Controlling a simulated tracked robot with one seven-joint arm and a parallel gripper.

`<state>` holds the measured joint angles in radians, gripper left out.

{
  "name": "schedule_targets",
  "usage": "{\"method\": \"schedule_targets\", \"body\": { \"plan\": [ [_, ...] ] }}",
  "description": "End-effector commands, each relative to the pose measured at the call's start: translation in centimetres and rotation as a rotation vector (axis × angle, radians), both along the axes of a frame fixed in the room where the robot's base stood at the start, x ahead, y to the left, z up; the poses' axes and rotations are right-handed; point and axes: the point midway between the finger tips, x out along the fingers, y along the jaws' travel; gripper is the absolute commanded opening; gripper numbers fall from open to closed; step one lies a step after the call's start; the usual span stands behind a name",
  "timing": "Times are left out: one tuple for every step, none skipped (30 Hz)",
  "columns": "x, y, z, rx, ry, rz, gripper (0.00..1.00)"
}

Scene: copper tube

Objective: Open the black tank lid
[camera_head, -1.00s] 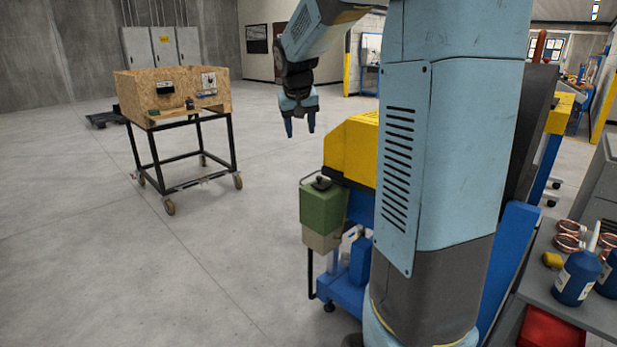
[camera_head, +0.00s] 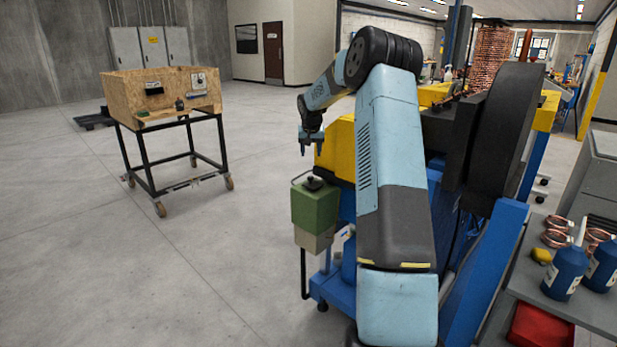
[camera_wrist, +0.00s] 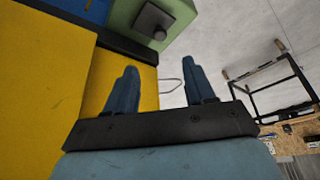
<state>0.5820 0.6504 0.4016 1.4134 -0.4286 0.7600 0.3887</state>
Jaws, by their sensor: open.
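The tank (camera_head: 315,207) is a green box mounted on the left side of the yellow and blue machine. Its black lid (camera_head: 315,183) sits on top and looks closed. In the wrist view the black lid (camera_wrist: 152,22) is at the top, on the green tank (camera_wrist: 183,12), beyond my fingertips. My gripper (camera_head: 311,148) is open and empty, pointing down above the tank and apart from the lid. In the wrist view my gripper (camera_wrist: 160,82) shows its two blue fingers spread, with the yellow machine panel behind the left one.
The yellow machine housing (camera_head: 336,146) stands right beside my gripper. A thin wire loop (camera_wrist: 171,85) sticks out near the tank. A wooden box on a wheeled cart (camera_head: 168,108) stands at left. A grey bench (camera_head: 590,308) with bottles is at right. Floor between is clear.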

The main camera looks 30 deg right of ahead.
Motion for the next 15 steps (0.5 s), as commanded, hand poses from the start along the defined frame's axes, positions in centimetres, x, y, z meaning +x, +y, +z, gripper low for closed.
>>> {"method": "schedule_targets", "body": {
  "plan": [
    [0.2,-0.2,-0.4,0.002,0.000,-0.002,0.54],
    [0.3,-0.3,-0.5,0.003,0.000,-0.003,0.54],
    [0.4,-0.4,-0.8,0.003,0.000,-0.004,0.54],
    [0.4,-0.4,-0.9,0.003,0.000,-0.004,0.54],
    [0.5,-0.5,-1.2,0.003,0.000,-0.004,0.54],
    [0.7,-0.5,-1.5,0.003,0.000,-0.004,0.54],
    [0.8,-0.6,-1.9,0.004,0.000,-0.004,0.54],
    [0.9,-0.7,-2.3,0.005,0.001,-0.005,0.54],
    [1.1,-0.8,-2.9,0.005,0.001,-0.005,0.54],
    [1.3,-0.8,-3.3,0.004,0.001,-0.005,0.54],
    [1.5,-0.9,-3.8,0.004,0.001,-0.005,0.54],
    [1.7,-1.0,-4.5,0.005,0.002,-0.005,0.54],
    [1.9,-1.1,-5.0,0.005,0.001,-0.004,0.54],
    [2.1,-1.2,-5.5,0.004,0.001,-0.003,0.54],
    [2.3,-1.3,-6.2,0.005,0.001,-0.004,0.54]
  ]
}}
